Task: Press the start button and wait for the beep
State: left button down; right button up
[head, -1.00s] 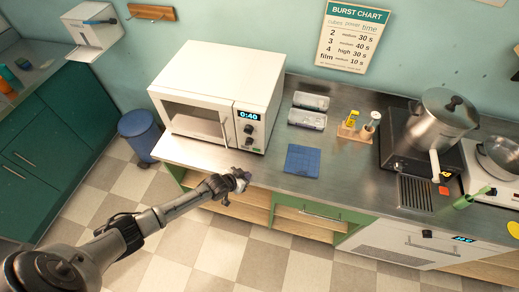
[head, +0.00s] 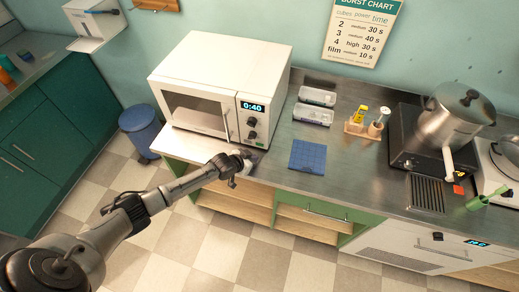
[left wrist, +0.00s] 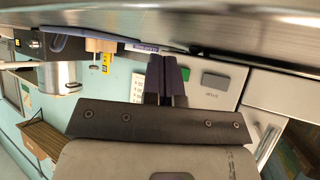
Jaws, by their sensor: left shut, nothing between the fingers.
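The white microwave (head: 215,75) stands on the steel counter, its lit display (head: 252,106) reading 0:40 above two dark knobs. A small green button (head: 260,145) sits low on its control panel. My left gripper (head: 240,160) is shut and empty, just in front of the counter edge below the panel. In the left wrist view its dark fingers (left wrist: 167,68) are together, with a green button (left wrist: 215,81) and a dark grey button (left wrist: 207,103) on a pale panel beyond. The fingertips look apart from the buttons. My right gripper is not in view.
A blue cloth (head: 307,156) lies right of the microwave, with two clear containers (head: 313,115) behind it. A wooden holder (head: 363,130) and a steel pot (head: 450,120) stand farther right. A blue bin (head: 140,128) stands on the floor at left.

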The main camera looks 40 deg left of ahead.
aim_at(260, 145)
pick_arm(q)
jog(key=shift+w+a+f+b, duration=0.1)
jog(key=shift+w+a+b, duration=0.15)
jog(key=shift+w+b, duration=0.25)
jog(key=shift+w+a+f+b, duration=0.1)
jog(key=shift+w+a+b, duration=0.15)
jog(key=shift+w, duration=0.3)
jog(key=shift+w+r, duration=0.2)
jog(key=shift+w, duration=0.15)
dwell(0.9)
jog(key=shift+w+a+b, duration=0.15)
jog(key=shift+b, duration=0.25)
jog(key=shift+w, duration=0.25)
